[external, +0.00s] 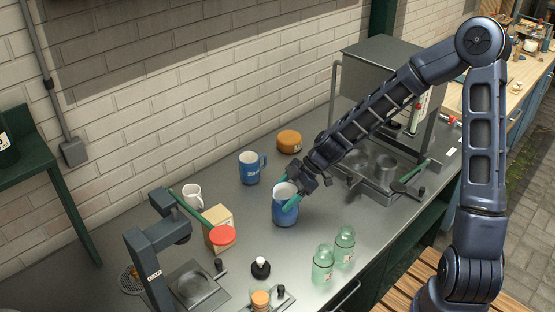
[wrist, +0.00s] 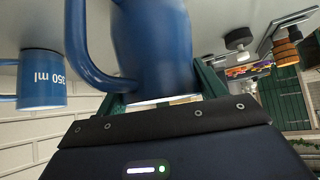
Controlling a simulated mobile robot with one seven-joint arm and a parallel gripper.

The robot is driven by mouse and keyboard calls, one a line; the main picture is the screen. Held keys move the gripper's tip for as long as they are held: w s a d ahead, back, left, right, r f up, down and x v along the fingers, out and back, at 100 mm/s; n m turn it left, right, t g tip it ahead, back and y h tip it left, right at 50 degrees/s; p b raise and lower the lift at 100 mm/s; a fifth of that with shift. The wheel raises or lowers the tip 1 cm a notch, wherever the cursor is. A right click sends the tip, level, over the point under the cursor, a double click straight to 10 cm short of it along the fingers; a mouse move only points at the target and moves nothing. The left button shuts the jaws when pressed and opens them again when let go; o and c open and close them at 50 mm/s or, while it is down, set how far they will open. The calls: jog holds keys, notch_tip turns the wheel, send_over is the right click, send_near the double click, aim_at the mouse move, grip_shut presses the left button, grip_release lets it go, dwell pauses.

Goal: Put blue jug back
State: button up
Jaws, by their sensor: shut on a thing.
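The blue jug (external: 285,214) is upright in the middle of the steel counter, with its pale open top showing. I cannot tell whether its base touches the counter. My gripper (external: 286,193) is shut on the jug, with green fingers on either side of it near the top. The wrist view is upside down; the jug (wrist: 155,45) fills its upper middle, with its handle on the left. My gripper (wrist: 160,95) hides part of the jug there.
A blue mug (external: 249,169) stands behind the jug; this 350 ml mug (wrist: 42,80) also shows in the wrist view. An orange tin (external: 289,141) is behind. Green glass bottles (external: 323,264) stand in front. A white mug (external: 192,196) and box (external: 217,222) are left; a machine (external: 385,70) is right.

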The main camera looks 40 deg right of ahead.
jog(key=shift+f, duration=0.1)
jog(key=o, duration=1.3)
